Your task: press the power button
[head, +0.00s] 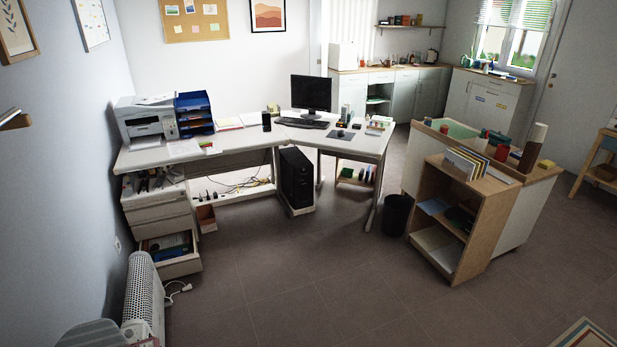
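A black computer tower (297,178) stands upright on a low white base under the corner of the desk, its narrow front facing me. A black monitor (311,93) with a dark screen stands on the desk above it. A white printer (147,119) sits at the desk's left end. No power button can be made out at this size on any of them. My gripper does not show in this view.
The L-shaped desk (245,138) has an open lower drawer (170,250) at left, near a white radiator (140,290). A black bin (396,214) and wooden shelf unit (462,215) stand right. Loose cables (240,186) hang under the desk. The middle floor is clear.

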